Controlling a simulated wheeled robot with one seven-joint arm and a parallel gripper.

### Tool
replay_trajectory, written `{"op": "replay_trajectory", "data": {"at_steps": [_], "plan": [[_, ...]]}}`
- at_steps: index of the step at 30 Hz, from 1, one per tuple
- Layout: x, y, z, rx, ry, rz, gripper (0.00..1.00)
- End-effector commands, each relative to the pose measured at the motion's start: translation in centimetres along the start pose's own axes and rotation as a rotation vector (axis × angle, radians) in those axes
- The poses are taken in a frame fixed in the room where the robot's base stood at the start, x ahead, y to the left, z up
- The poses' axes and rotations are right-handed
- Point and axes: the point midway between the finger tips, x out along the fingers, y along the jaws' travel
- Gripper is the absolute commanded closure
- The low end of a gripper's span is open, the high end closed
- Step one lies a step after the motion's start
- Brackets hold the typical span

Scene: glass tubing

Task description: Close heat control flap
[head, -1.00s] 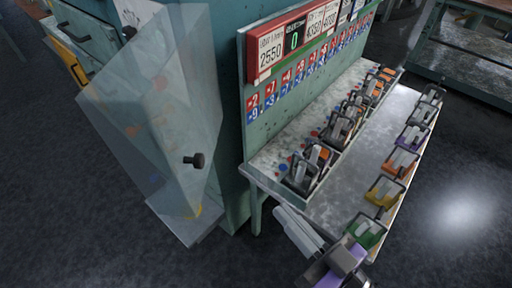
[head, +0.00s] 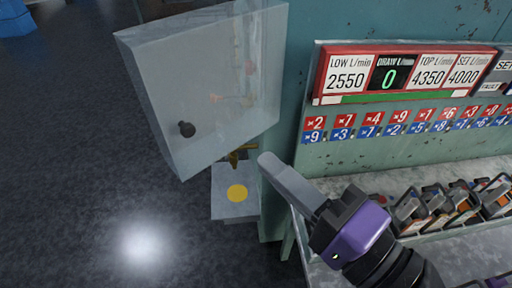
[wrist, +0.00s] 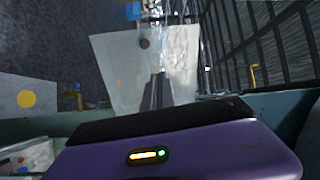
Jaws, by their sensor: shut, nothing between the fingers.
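The heat control flap appears to be the large see-through panel (head: 195,95) with a dark round knob (head: 187,129), at the left of the green cabinet. It stands swung out from the cabinet. My gripper (head: 268,162) is shut and empty, just right of the panel's lower edge in the head view; I cannot tell whether they touch. In the wrist view, my shut fingers (wrist: 157,88) point toward the pale panel (wrist: 115,70), with its knob (wrist: 144,43) beyond the tips.
A grey plate with a yellow disc (head: 237,193) sits below the panel. The display board (head: 405,75) shows LOW 2550, DRAW 0, TOP 4350 and SET 4000. A bench (head: 440,240) with several clamp-like holders stands at the right. Open floor (head: 80,200) lies at the left.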

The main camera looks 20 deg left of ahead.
Motion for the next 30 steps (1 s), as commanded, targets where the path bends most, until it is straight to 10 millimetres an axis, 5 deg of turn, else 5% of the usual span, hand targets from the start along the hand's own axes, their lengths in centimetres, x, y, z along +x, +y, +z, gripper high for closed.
{"op": "replay_trajectory", "data": {"at_steps": [4, 11, 30], "plan": [[-0.1, 1.4, 2.3, 0.114, -0.089, 0.061, 1.00], [1.4, 1.6, 2.5, 0.146, -0.094, 0.072, 1.00], [12.4, 2.3, 3.6, 0.143, -0.091, 0.072, 1.00]]}}
